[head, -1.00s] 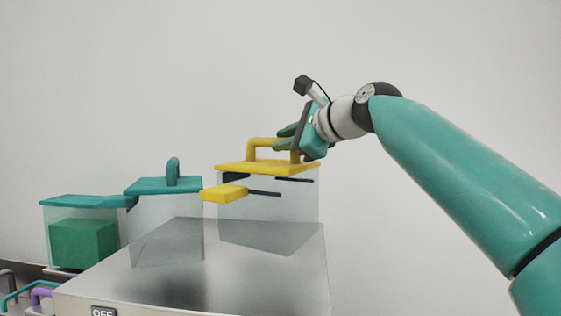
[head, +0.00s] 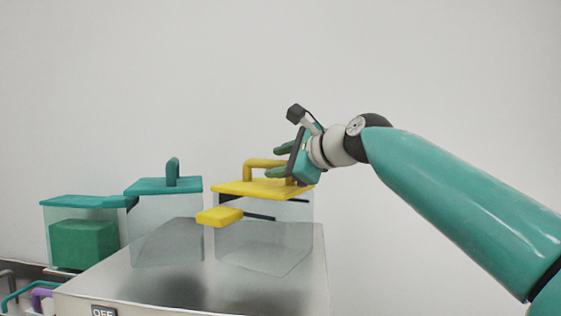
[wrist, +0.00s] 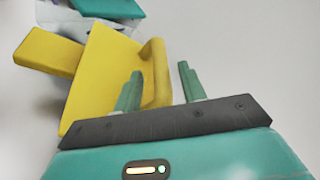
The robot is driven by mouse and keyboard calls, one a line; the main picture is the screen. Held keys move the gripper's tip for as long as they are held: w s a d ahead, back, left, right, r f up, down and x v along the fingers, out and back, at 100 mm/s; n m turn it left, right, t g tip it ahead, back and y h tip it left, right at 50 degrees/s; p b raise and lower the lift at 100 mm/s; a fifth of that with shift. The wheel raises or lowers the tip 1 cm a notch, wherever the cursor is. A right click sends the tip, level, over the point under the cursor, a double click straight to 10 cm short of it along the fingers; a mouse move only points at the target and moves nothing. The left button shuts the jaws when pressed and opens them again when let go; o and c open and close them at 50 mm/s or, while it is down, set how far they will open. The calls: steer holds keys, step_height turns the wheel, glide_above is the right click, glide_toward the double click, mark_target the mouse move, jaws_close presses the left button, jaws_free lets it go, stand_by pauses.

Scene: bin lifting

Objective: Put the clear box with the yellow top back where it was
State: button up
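The clear box with the yellow top (head: 263,246) stands upright, apparently on the grey metal top (head: 178,290), right of the other boxes. Its yellow lid (head: 235,188) has an arched handle (head: 262,163); a yellow tab (head: 219,216) sticks out at its front left. My gripper (head: 278,160) is at the right part of the handle. In the wrist view the fingers of my gripper (wrist: 161,76) are spread, one on each side of the yellow handle (wrist: 157,66), with a gap visible at the right finger. Whether the left finger touches the handle is unclear.
A clear box with a teal lid (head: 163,186) stands just left of the yellow-topped one. Another teal-lidded box (head: 85,201) at far left holds a green block (head: 83,244). Coloured handles (head: 25,293) show at lower left. The metal top's front is clear.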

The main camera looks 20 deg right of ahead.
steer(key=shift+r, duration=0.1)
steer(key=shift+s+d, duration=0.35)
steer(key=shift+s, duration=0.1)
steer(key=v, duration=1.1)
steer(key=shift+a+r, duration=0.15)
steer(key=shift+a, duration=0.05)
